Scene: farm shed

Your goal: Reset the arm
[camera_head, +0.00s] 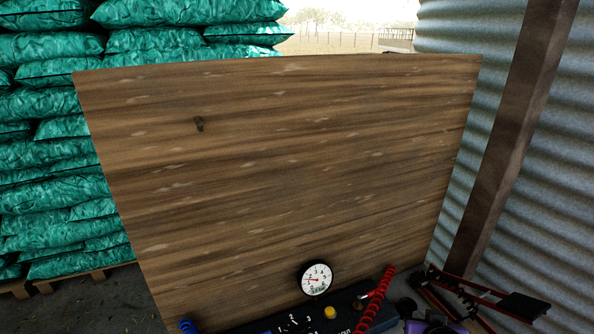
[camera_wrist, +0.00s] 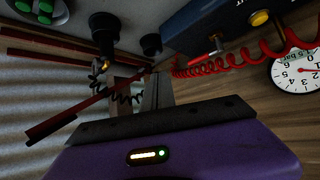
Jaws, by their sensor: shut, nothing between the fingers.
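My gripper (camera_wrist: 155,88) shows in the wrist view, in front of its purple body. Its two fingers are together and hold nothing. In the head view a small purple part of it shows at the bottom edge, right of the middle; its fingers cannot be made out there.
A wooden board (camera_head: 280,160) stands upright ahead. At its foot are a dark blue control box (camera_head: 345,310), a round gauge (camera_head: 316,279) and a red coiled hose (camera_head: 375,300). Dark red bars (camera_wrist: 80,110) lie close to my gripper. Teal sacks (camera_head: 50,150) are stacked left; a post (camera_head: 515,130) stands right.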

